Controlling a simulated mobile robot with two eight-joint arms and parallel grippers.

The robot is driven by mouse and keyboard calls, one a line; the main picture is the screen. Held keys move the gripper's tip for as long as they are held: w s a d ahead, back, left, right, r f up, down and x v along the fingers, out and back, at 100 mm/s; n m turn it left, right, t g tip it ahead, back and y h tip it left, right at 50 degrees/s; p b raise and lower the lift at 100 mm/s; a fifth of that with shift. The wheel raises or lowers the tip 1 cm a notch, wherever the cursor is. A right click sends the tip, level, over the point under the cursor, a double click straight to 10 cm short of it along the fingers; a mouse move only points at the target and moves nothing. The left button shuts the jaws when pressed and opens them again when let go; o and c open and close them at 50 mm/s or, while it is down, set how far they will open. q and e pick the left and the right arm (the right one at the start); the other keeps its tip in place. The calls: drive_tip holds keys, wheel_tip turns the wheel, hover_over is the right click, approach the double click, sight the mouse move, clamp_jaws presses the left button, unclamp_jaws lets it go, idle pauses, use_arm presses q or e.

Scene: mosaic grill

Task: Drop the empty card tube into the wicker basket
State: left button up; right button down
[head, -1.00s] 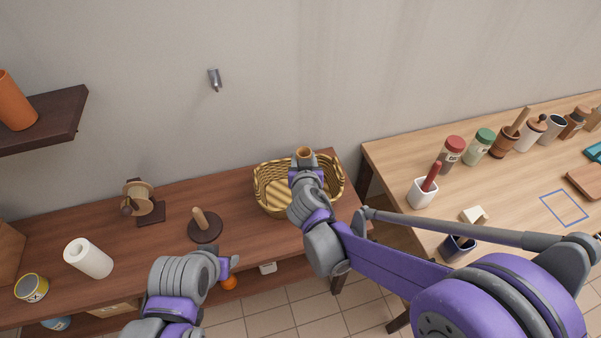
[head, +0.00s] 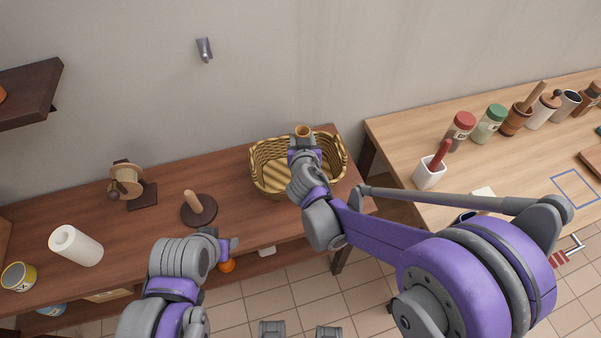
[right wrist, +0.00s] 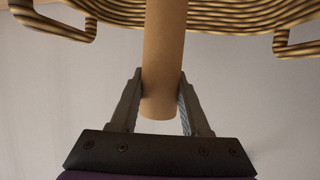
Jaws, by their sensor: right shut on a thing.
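The card tube (right wrist: 163,60) is a plain brown cylinder between the fingers of my right gripper (right wrist: 160,100), which is shut on it. In the head view only the tube's open round end (head: 302,130) shows above my right gripper (head: 303,142). The wicker basket (head: 268,180) stands on the dark wooden bench, and my right gripper is over its right part in the picture. In the right wrist view the basket's woven rim and handles (right wrist: 225,15) show at the top. My left gripper (head: 229,245) is in front of the bench; its fingers are too unclear to judge.
On the bench (head: 95,205) are a paper roll (head: 76,246), a wooden stand with an upright peg (head: 198,210), a spool holder (head: 127,180) and a tin (head: 18,277). A lighter table (head: 400,140) with jars and a utensil pot (head: 430,172) stands at right.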

drive_tip(key=shift+w+f, duration=0.1)
drive_tip(key=shift+c, duration=1.5)
unclamp_jaws()
drive_tip(key=v, duration=1.1)
drive_tip(key=shift+p, duration=0.35)
drive_tip(key=s+d+f+m+g+h, duration=0.1)
drive_tip(key=s+d+g, duration=0.1)
drive_tip(key=s+d, duration=0.35)
drive_tip(key=s+d+f+g+h, duration=0.1)
drive_tip(key=s+d+g+h, duration=0.1)
drive_tip(key=d, duration=0.7)
drive_tip(key=s+d+f+g+y, duration=0.1)
drive_tip(key=s+g, duration=0.1)
drive_tip(key=s, duration=0.3)
drive_tip(key=s+d+f+g+y, duration=0.1)
drive_tip(key=s+g, duration=0.1)
drive_tip(key=s, duration=0.4)
drive_tip(key=shift+s+d+f, duration=0.25)
drive_tip(key=shift+d+f, duration=0.05)
drive_tip(key=shift+f, duration=0.1)
